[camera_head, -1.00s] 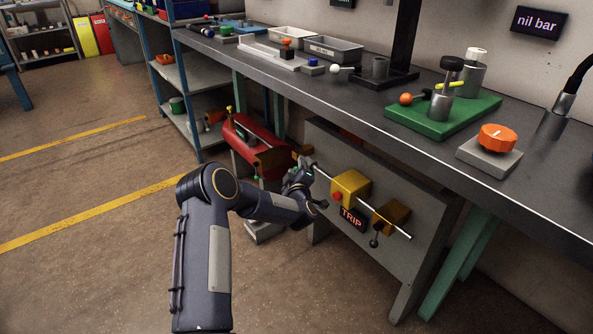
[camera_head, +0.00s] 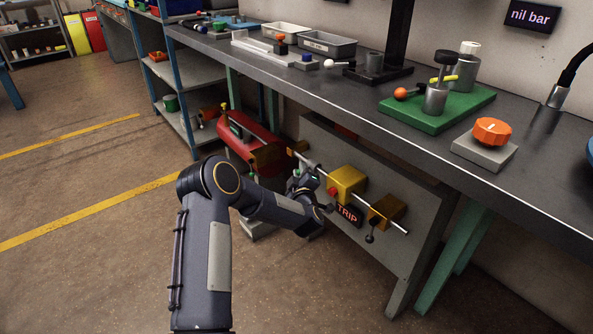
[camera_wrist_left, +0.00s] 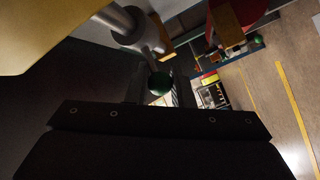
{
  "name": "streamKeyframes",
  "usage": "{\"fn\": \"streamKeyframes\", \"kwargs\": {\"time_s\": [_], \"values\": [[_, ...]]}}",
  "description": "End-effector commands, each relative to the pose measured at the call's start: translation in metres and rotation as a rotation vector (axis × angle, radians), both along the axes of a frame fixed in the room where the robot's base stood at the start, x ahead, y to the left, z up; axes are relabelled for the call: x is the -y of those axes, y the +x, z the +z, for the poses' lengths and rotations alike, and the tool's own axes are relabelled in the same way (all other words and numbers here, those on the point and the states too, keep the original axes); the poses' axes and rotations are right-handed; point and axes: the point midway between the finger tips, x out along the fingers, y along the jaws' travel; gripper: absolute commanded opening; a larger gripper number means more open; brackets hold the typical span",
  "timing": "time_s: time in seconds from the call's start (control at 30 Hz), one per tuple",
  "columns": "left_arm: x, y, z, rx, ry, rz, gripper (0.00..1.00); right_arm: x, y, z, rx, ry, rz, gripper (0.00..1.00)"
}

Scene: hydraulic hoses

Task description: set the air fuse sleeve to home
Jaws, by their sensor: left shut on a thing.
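The grey sleeve (camera_wrist_left: 140,35) sits around a pale rod in the left wrist view, with a green ball knob (camera_wrist_left: 159,84) on its side arm. My left gripper (camera_wrist_left: 160,92) is shut on this knob, with dark fingers on either side. In the head view my left gripper (camera_head: 306,181) is at the left part of the rod (camera_head: 384,216), just left of a yellow block (camera_head: 347,184) with a red button. My gripper hides most of the sleeve there. My right gripper is not in view.
A TRIP sign (camera_head: 347,215) hangs below the yellow block. A brass block (camera_head: 387,208) with a black-knobbed lever stands farther right. A red tank (camera_head: 250,145) is left of the panel. The bench top (camera_head: 360,105) overhangs the panel; open floor lies left.

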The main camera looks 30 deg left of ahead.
Motion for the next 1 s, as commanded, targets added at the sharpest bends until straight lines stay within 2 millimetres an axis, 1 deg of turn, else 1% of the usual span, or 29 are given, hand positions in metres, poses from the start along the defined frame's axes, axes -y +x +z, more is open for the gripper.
{"fn": "streamKeyframes", "kwargs": {"time_s": [0.03, 0.13, 0.17, 0.3, 0.57, 0.67, 0.77, 1.0], "values": [[0.004, -0.001, -0.003, -0.006, -0.004, -0.006, 0.00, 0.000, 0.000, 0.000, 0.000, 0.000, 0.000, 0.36], [0.005, -0.001, -0.003, -0.007, -0.004, -0.008, 0.00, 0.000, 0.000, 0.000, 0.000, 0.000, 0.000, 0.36], [0.005, -0.001, -0.003, -0.007, -0.005, -0.009, 0.23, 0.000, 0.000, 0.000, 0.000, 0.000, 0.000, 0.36], [0.004, 0.000, -0.003, -0.007, -0.004, -0.008, 0.42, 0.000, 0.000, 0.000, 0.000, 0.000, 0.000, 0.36], [0.003, -0.001, -0.002, -0.004, -0.003, -0.006, 0.42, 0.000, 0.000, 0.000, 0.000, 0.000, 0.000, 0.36], [0.006, -0.005, -0.001, -0.005, -0.002, -0.007, 0.42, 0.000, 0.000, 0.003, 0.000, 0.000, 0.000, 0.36], [0.014, -0.016, 0.000, -0.007, -0.002, -0.009, 0.42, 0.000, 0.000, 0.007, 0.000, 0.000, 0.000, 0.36], [0.038, -0.050, -0.001, -0.008, -0.004, -0.010, 0.42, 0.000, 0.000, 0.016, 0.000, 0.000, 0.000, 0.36]]}}
